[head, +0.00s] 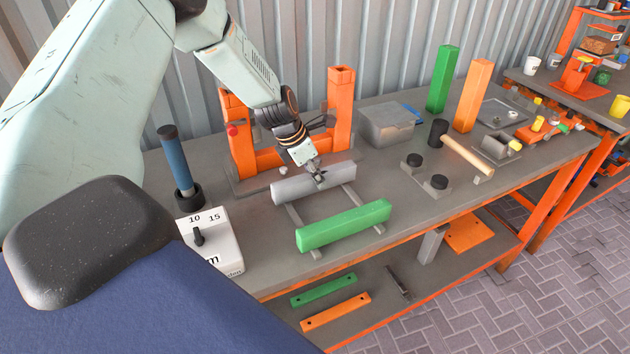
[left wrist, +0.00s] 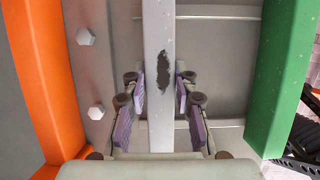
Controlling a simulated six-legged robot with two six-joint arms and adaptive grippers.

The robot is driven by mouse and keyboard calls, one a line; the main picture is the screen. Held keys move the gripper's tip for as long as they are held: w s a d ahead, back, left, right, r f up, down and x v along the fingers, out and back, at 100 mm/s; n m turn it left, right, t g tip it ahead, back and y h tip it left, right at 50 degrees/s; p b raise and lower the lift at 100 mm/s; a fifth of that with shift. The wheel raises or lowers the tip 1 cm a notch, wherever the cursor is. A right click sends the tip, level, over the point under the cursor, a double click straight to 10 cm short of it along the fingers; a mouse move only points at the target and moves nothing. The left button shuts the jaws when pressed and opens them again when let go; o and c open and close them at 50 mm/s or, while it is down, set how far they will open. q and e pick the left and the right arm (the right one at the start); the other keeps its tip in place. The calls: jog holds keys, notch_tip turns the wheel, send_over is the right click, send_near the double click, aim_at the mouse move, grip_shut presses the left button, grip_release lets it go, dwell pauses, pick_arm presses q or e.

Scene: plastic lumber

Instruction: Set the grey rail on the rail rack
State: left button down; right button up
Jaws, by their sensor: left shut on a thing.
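The grey rail (head: 289,190) is a long square bar with a dark worn patch on top. It lies level across the far ends of the rail rack's two grey bars (head: 294,216); I cannot tell whether it touches them. My left gripper (head: 319,177) points down and is shut on the rail near its middle. In the left wrist view the grey rail (left wrist: 159,110) runs between the fingers (left wrist: 160,112). The green rail (head: 343,225) lies on the rack's near end, parallel and apart. My right gripper is not in view.
An orange press frame (head: 341,110) stands close behind the grey rail. A blue-handled tool (head: 176,160) and a white dial box (head: 211,240) are at left. A grey bin (head: 388,125), black knobs (head: 438,182) and a mallet (head: 460,150) are at right.

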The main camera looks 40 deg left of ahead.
pick_arm(q)
jog(key=shift+w+a+f, duration=0.1)
jog(key=shift+w+f, duration=0.05)
jog(key=shift+w, duration=0.05)
jog(key=shift+s+f, duration=0.1)
jog(key=c, duration=1.3)
grip_release()
jog(key=shift+s, duration=0.1)
jog(key=shift+o, duration=1.2)
jog(key=shift+f, duration=0.1)
jog(key=shift+r+p, duration=0.35)
jog(key=shift+r, duration=0.25)
jog(key=p+v, duration=0.9)
jog(key=v, duration=0.2)
jog(key=shift+r, duration=0.15)
jog(key=shift+s, duration=0.1)
